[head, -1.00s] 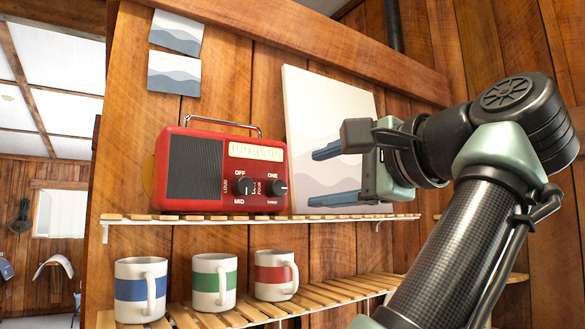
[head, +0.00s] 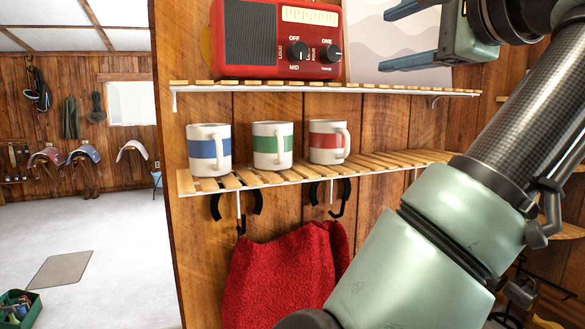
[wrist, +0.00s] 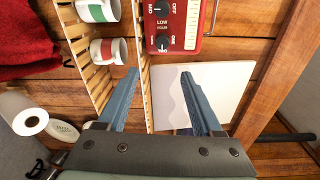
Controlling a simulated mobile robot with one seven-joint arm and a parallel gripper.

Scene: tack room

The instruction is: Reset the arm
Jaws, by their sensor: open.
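My gripper (head: 393,38) is at the top right of the head view, its two blue fingers apart with nothing between them. It is in front of the pale canvas picture (head: 372,70) beside the red radio (head: 278,42). In the wrist view, my gripper (wrist: 160,100) is also open and empty, its fingers spread in front of the shelf and the wavy-patterned canvas (wrist: 215,85). The radio (wrist: 176,25) is at the top of that view, apart from the fingers. My arm runs down the right side of the head view.
Slatted upper shelf (head: 330,87) and lower shelf (head: 250,179) are on the plank wall. Mugs with blue (head: 208,150), green (head: 271,146) and red (head: 328,142) bands stand on the lower one. A red cloth (head: 280,275) hangs below. Open floor (head: 110,225) lies to the left.

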